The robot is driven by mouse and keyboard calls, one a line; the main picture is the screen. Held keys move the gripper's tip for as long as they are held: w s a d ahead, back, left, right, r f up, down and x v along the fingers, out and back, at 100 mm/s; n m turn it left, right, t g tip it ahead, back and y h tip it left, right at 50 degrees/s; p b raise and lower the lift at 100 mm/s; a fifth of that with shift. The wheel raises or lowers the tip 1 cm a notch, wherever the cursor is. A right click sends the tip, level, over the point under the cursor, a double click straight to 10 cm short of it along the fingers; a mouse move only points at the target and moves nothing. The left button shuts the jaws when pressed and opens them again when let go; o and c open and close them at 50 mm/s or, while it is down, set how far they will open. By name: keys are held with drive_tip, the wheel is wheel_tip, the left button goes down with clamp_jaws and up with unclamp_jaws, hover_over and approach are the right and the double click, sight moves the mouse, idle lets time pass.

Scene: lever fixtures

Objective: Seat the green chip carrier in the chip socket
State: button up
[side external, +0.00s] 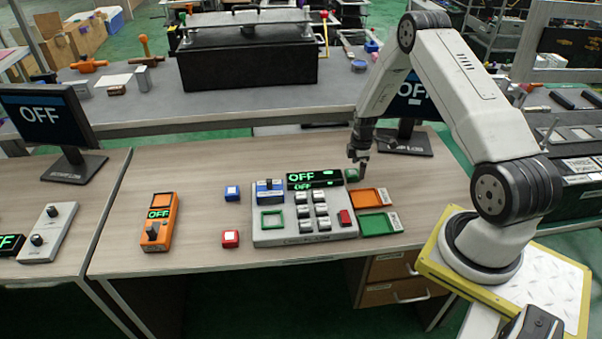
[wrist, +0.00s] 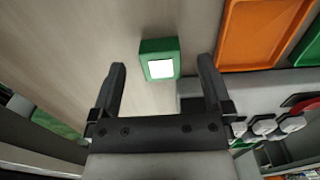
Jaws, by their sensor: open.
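The green chip carrier (side external: 352,175) is a small green block with a white top. It lies on the table behind the orange tray, and in the wrist view it (wrist: 160,60) sits ahead of and between my fingertips. My gripper (side external: 359,166) is just above and beside it in the side view. In the wrist view my gripper (wrist: 162,78) is open, with a finger on each side and nothing clearly held. The chip socket is probably the green-rimmed square (side external: 272,221) on the grey console (side external: 305,240); it looks empty.
An orange tray (side external: 370,198) and a green tray (side external: 380,224) lie right of the console. Blue (side external: 232,193) and red (side external: 230,238) blocks lie left of it. An orange meter (side external: 160,222) stands farther left. Monitors (side external: 412,100) reading OFF stand behind. The table between meter and blocks is clear.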

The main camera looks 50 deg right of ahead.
drive_tip(key=shift+f, duration=1.05)
clamp_jaws()
drive_tip(key=shift+r, duration=0.2)
drive_tip(key=shift+r, duration=0.45)
drive_tip(key=s+a+r, duration=0.7)
drive_tip(key=s+r, duration=0.4)
drive_tip(key=s, duration=0.1)
drive_tip(key=shift+r, duration=0.35)
